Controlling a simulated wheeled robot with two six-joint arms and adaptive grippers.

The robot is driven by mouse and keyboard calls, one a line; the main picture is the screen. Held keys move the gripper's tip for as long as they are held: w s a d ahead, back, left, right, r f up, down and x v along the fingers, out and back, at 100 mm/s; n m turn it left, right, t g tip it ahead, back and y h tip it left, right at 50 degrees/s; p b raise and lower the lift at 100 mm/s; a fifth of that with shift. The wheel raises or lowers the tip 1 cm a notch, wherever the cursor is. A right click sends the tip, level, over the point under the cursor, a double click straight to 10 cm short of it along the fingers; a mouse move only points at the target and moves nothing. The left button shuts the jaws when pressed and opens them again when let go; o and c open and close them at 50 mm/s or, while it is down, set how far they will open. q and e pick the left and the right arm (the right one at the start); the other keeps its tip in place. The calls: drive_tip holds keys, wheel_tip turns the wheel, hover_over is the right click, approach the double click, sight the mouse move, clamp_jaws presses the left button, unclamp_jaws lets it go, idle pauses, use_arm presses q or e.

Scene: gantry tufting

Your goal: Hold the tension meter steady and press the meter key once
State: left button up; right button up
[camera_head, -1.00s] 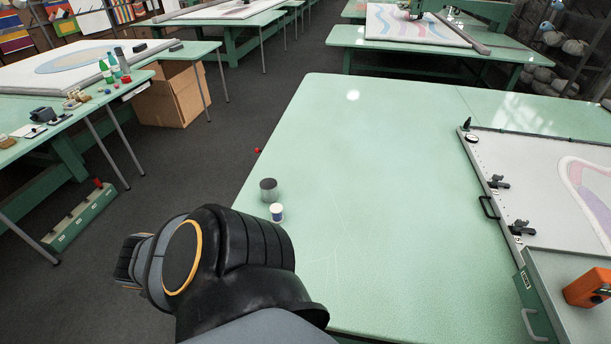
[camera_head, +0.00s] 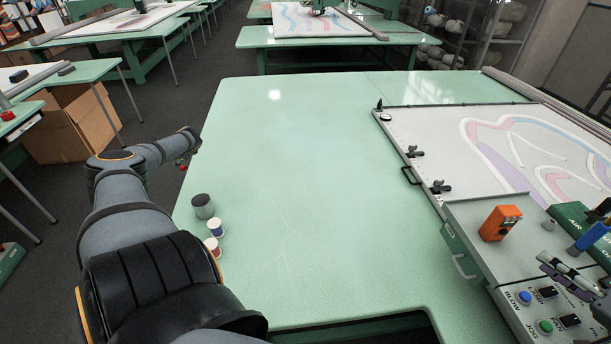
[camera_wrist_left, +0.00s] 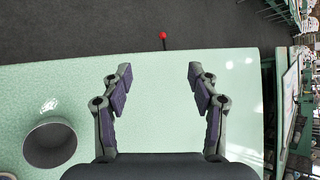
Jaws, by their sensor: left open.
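The orange boxy device (camera_head: 500,222), which looks like the tension meter, stands on the grey control panel (camera_head: 480,214) at the right of the head view. Its key cannot be made out. My right gripper (camera_head: 545,264) is at the right edge, over the panel, to the right of and lower in the picture than the orange device and apart from it. Its jaw opening is unclear. My left arm reaches out over the left table edge. In the left wrist view my left gripper (camera_wrist_left: 159,74) is open and empty, pointing at the table edge.
Near the left edge stand a grey cylinder (camera_head: 203,206), a blue-topped spool (camera_head: 215,227) and a red-topped spool (camera_head: 212,247). A red knob (camera_wrist_left: 163,36) sticks out past the table edge. The panel has a blue button (camera_head: 525,297) and a green button (camera_head: 545,327). The table middle is clear.

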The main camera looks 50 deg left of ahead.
sight(498, 213)
use_arm(q)
drive_tip(key=w+d+r+m+t+y, duration=0.1)
drive_tip(key=w+d+r+m+t, duration=0.3)
drive_tip(key=w+r, duration=0.65)
drive_tip(key=w+d+r+m, duration=0.2)
drive_tip(key=w+d+r, duration=0.3)
drive_tip(key=w+r, duration=0.5)
drive_tip(key=w+d+f+m+t, duration=0.6)
drive_tip(key=w+d+f+t, duration=0.1)
drive_tip(key=w+d, duration=0.2)
use_arm(e)
drive_tip(key=shift+a, duration=0.1)
use_arm(q)
drive_tip(key=w+d+f+m+t+h, duration=0.2)
drive_tip(key=w+d+m+t+h, duration=0.15)
drive_tip(key=d, duration=0.45)
drive_tip(key=w+d+f+m+t+h, duration=0.2)
drive_tip(key=w+d, duration=0.2)
drive_tip(key=d, duration=0.3)
drive_tip(key=d+m+g+h, duration=0.1)
drive_tip(key=d+m+h, duration=0.85)
drive_tip(key=d, duration=1.65)
drive_tip(key=d+m+g+h, duration=0.1)
drive_tip(key=d+m+h, duration=0.8)
drive_tip(key=d, duration=1.7)
drive_tip(key=shift+m+y, duration=0.4)
drive_tip(key=shift+m, duration=0.3)
drive_tip(key=x, duration=0.9)
drive_tip(key=shift+w+d+f, duration=0.15)
drive_tip(key=shift+w+d, duration=0.1)
